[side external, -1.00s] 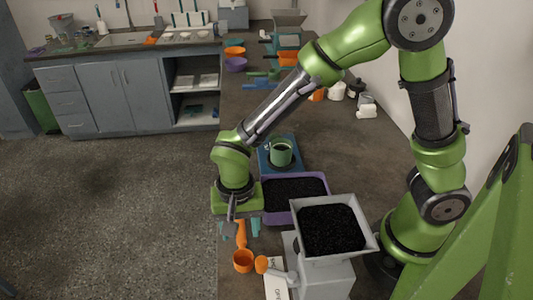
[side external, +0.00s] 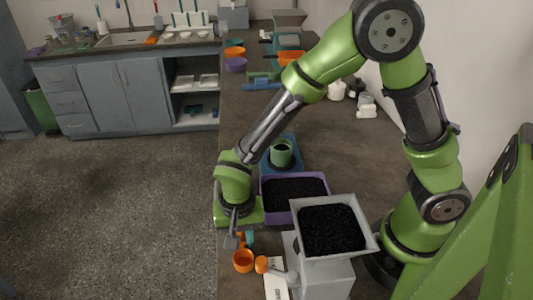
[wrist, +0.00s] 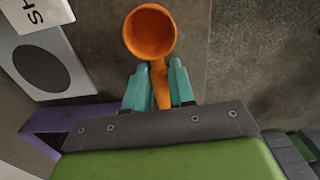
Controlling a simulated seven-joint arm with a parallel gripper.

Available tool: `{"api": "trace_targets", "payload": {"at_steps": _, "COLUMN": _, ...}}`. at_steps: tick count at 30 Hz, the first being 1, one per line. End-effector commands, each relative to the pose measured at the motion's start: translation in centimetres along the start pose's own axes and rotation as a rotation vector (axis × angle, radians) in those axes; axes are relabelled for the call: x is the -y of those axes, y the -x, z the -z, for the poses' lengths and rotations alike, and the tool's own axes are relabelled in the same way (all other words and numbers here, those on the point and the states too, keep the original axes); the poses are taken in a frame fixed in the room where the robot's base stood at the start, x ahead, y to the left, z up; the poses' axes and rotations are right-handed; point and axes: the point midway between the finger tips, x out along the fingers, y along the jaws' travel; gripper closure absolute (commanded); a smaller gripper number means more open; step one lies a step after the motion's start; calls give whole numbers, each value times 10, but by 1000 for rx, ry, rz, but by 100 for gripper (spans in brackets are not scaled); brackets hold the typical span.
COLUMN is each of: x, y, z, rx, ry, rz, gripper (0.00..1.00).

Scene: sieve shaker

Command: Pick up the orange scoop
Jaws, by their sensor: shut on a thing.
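The orange scoop (side external: 243,261) is at the near left edge of the counter, its round cup facing up. In the wrist view, the scoop (wrist: 150,34) has its cup beyond the fingertips and its handle running back between them. My gripper (wrist: 159,88) has its two teal fingers shut on the handle, one on each side. In the side view, my gripper (side external: 244,241) is low, just behind the cup, and hides most of the handle. Whether the scoop touches the counter cannot be told.
A grey hopper (side external: 301,248) full of black grains stands close to the right, with an orange knob (side external: 262,265). A purple tray (side external: 293,216) of black grains and a green cup (side external: 281,153) lie behind it. A white label card (side external: 276,284) lies in front.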

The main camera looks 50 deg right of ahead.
Motion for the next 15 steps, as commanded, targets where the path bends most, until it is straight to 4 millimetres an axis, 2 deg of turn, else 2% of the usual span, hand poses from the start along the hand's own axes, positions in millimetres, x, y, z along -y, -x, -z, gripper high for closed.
{"api": "trace_targets", "payload": {"at_steps": 5, "x": 0, "y": 2, "z": 0, "rx": 0, "ry": 0, "rz": 2, "gripper": 100}}
{"api": "trace_targets", "payload": {"at_steps": 8, "x": 1, "y": 10, "z": 0, "rx": -1, "ry": 0, "rz": 4, "gripper": 100}}
{"api": "trace_targets", "payload": {"at_steps": 15, "x": 1, "y": 57, "z": 0, "rx": -2, "ry": 0, "rz": 7, "gripper": 100}}
